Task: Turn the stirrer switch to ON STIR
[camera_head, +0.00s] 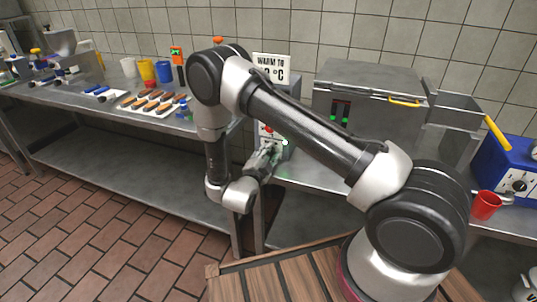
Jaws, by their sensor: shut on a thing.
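A grey machine with a small control panel (287,131) stands at the bench edge, partly behind my arm. A red spot and a small green light show on the panel. My gripper (271,149) reaches up to the lower part of this panel, with its jaws shut on a small control there, which appears to be the stirrer switch. My jaws mostly hide the switch, so its setting and any ON STIR label cannot be read.
A sign (272,67) reading "WARM TO", its number partly hidden, stands above the panel. A steel tank (368,93) with green lights is to the right. A blue machine (519,164) and a red cup (485,205) are at far right. Wooden slats (270,283) lie below my arm.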

